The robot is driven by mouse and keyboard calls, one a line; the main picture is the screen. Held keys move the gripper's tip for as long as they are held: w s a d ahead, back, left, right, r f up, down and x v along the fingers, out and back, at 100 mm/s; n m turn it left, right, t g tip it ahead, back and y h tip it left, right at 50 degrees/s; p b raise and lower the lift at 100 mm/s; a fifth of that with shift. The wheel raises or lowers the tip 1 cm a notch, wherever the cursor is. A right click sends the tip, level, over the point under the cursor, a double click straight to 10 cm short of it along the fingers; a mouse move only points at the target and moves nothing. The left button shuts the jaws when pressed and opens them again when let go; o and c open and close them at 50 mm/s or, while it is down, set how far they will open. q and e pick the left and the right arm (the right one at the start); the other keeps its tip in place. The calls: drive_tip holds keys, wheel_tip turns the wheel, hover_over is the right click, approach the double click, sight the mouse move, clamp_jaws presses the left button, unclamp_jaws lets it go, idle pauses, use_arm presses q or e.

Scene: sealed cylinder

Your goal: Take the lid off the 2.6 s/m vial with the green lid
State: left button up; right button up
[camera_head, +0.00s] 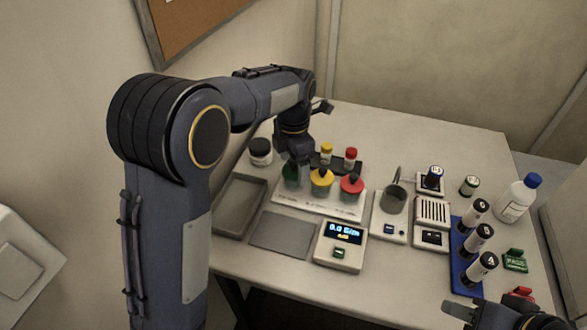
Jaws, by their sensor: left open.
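My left gripper (298,158) points down at the back left of the table, open, directly above or around a green round container (290,176). It partly covers that container, so I cannot tell whether they touch. A small dark bottle with a green-and-white top (469,186) stands at the right. Small yellow-lidded (326,153) and red-lidded (350,157) vials stand in a black rack; the rack's left end is hidden by the gripper. I cannot read any 2.6 S/m label. My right gripper (500,315) is cut off at the bottom right edge.
Yellow (321,183) and red (352,187) round containers stand beside the green one on a white base (315,204). A meter (341,245) reads about 0.0 S/m. An empty grey tray (225,219) and a grey mat (283,234) lie left.

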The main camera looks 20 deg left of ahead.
use_arm(q)
drive_tip(key=c, duration=1)
drive_tip(key=shift+c, duration=0.2)
